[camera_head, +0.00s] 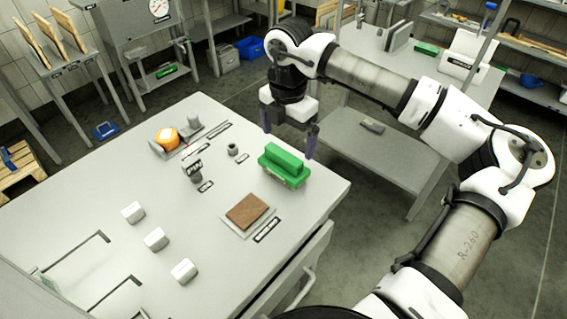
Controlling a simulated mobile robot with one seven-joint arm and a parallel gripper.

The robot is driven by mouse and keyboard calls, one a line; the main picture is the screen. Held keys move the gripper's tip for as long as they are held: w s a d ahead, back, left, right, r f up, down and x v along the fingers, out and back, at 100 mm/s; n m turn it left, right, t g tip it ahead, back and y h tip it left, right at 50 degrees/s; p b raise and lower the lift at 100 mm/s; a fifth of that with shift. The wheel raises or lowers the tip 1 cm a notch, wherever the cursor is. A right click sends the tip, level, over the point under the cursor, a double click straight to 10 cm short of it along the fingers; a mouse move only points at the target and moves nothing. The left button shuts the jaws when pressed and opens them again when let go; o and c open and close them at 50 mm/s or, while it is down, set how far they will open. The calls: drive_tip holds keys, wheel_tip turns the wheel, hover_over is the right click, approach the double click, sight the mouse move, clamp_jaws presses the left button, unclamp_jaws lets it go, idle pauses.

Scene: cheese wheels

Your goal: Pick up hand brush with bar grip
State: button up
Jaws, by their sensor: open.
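The hand brush with bar grip (283,163) is green and lies on the light grey table (200,270) near its right edge. Its bar grip faces up, above a wider green block. My gripper (289,143) points down above and just behind the brush. I cannot tell how high the fingertips are above the table.
A brown slab on a pale plate (248,212) lies in front of the brush. A second table (400,60) stands behind my arm.

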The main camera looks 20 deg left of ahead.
sight(283, 154)
drive_tip(key=shift+s+a+f+p, duration=0.1)
drive_tip(key=shift+s+f+p, duration=0.1)
drive_tip(key=shift+f+p, duration=0.35)
drive_tip(key=f, duration=0.2)
drive_tip(key=f+p, duration=0.1)
drive_tip(key=f, duration=0.1)
drive_tip(key=shift+s+a+f, duration=0.2)
drive_tip(key=shift+c, duration=0.4)
drive_tip(key=c, duration=0.7)
